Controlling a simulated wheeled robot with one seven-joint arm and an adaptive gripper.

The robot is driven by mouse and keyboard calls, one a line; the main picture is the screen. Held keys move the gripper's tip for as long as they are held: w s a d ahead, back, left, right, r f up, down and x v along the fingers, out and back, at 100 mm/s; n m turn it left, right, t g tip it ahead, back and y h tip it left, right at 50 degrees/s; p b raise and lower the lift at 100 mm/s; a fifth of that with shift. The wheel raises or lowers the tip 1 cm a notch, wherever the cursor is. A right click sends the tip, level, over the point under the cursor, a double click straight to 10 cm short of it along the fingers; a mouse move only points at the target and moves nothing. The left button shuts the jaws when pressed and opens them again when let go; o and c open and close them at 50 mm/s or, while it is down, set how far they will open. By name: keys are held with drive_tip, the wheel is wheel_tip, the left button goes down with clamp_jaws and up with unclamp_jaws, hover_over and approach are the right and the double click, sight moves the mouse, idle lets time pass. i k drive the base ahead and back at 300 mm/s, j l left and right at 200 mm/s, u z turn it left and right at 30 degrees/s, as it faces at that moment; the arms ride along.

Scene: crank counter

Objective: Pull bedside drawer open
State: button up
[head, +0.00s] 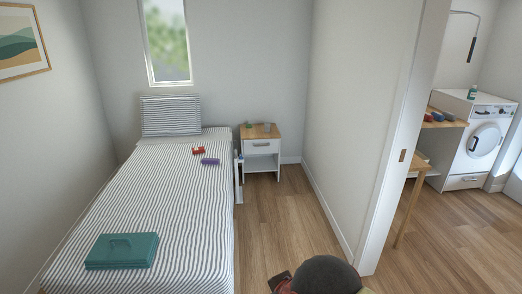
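The bedside table (275,131) stands at the back of the room, between the bed and the right-hand wall. It has a wooden top and white sides. Its white drawer front (250,149), with a grey bar handle (262,145), sits under the top and looks shut. An open shelf is below the drawer. A small green item and a glass-like item stand on the top. Part of my own body shows as a dark rounded shape at the bottom edge, far from the table. I cannot make out my gripper's fingers in this view.
The bed (170,215) with striped bedding fills the left, with a teal folded item (121,251) and small red and purple items on it. Bare wooden floor (285,212) leads to the table. A doorway at right shows a white washing machine (483,142).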

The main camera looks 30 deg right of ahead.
sight(260, 141)
drive_tip(key=i+l+z, duration=0.4)
drive_tip(key=i, duration=0.4)
drive_tip(key=i+z, duration=0.45)
drive_tip(key=i, duration=2.45)
drive_tip(key=i+u, duration=0.15)
drive_tip(key=i, duration=0.35)
drive_tip(key=i+l+u, duration=0.2)
drive_tip(key=i, duration=0.25)
drive_tip(key=i+l+u, duration=0.15)
drive_tip(key=i, duration=0.35)
drive_tip(key=i+l+u, duration=0.15)
drive_tip(key=i, duration=0.3)
